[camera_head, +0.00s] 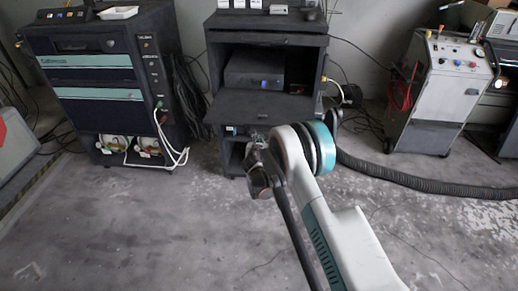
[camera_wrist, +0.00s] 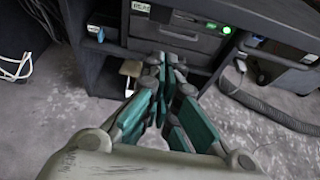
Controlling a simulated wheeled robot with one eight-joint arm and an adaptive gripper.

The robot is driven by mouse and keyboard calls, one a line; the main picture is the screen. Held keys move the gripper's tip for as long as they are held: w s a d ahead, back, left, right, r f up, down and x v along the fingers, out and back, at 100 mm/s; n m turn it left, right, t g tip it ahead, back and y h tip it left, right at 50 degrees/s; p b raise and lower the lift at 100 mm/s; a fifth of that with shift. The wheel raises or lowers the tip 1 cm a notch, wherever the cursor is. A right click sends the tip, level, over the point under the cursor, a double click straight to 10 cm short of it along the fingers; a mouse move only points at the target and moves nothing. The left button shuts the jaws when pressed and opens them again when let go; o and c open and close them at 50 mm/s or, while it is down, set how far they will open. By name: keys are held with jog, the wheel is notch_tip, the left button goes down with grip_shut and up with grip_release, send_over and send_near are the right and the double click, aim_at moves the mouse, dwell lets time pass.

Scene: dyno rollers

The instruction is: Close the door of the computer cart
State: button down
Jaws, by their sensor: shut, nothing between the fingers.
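The computer cart (camera_head: 222,70) is a dark cabinet at the top middle of the head view. A flat dark panel (camera_head: 258,108) juts out level from its front, below an open compartment holding a dark computer (camera_head: 254,70); it looks like the door, lowered. My gripper (camera_head: 257,160) is in front of the cart, below the panel, partly hidden by my arm. In the wrist view my gripper (camera_wrist: 166,66) has its teal-padded fingers together and empty, in front of the lower compartment with a drive unit (camera_wrist: 180,30). Contact with the cart cannot be told.
A dark blue cabinet (camera_head: 88,85) with white cables stands at left. A grey wheeled machine (camera_head: 440,90) stands at right. A black ribbed hose (camera_head: 410,182) crosses the floor to the right of my arm. The grey floor (camera_head: 130,230) in front is clear.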

jog(key=shift+w+r+b, duration=0.2)
jog(key=shift+r+b, duration=0.35)
jog(key=shift+r, duration=1.45)
jog(key=shift+r, duration=0.1)
